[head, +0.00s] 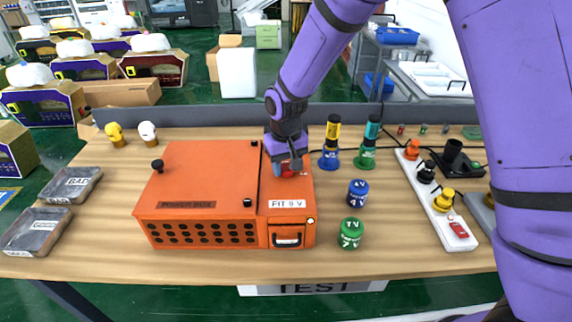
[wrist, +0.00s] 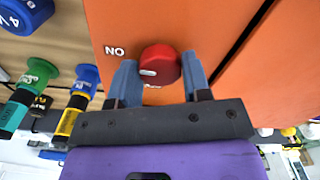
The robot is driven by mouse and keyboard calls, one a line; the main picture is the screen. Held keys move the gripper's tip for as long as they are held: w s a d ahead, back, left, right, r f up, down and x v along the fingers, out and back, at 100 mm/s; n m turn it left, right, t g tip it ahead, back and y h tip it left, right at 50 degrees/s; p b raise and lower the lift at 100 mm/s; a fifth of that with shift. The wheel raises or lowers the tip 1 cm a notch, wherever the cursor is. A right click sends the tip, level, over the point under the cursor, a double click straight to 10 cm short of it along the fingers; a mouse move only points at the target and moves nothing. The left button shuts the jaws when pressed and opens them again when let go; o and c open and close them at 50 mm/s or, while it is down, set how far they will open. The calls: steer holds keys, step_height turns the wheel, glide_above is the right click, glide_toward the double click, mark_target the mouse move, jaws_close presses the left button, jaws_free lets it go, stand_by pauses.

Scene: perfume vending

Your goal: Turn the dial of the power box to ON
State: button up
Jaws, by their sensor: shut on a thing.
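The power box (head: 200,180) is an orange box on the wooden table, labelled "POWER BOX" and "FIT 9 V". Its round red dial (wrist: 160,66) sits on the top face and has a white mark at its left side in the wrist view. Left of the dial there is white lettering that reads "NO" in that view (wrist: 115,50), perhaps ON upside down. More lettering below the dial is mostly hidden. My gripper (wrist: 158,76) is closed on the dial, a blue finger at each side. In the head view my gripper (head: 290,168) covers most of the dial.
Green (head: 350,233) and blue (head: 358,193) cylinders labelled 7 V and 4 V stand right of the box. A white power strip (head: 440,205) is farther right. Two grey trays (head: 38,230) lie left.

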mark_target(286, 167)
steer(key=o, duration=0.9)
steer(key=shift+r, duration=0.1)
step_height(286, 167, up, 11)
steer(key=shift+f, duration=0.2)
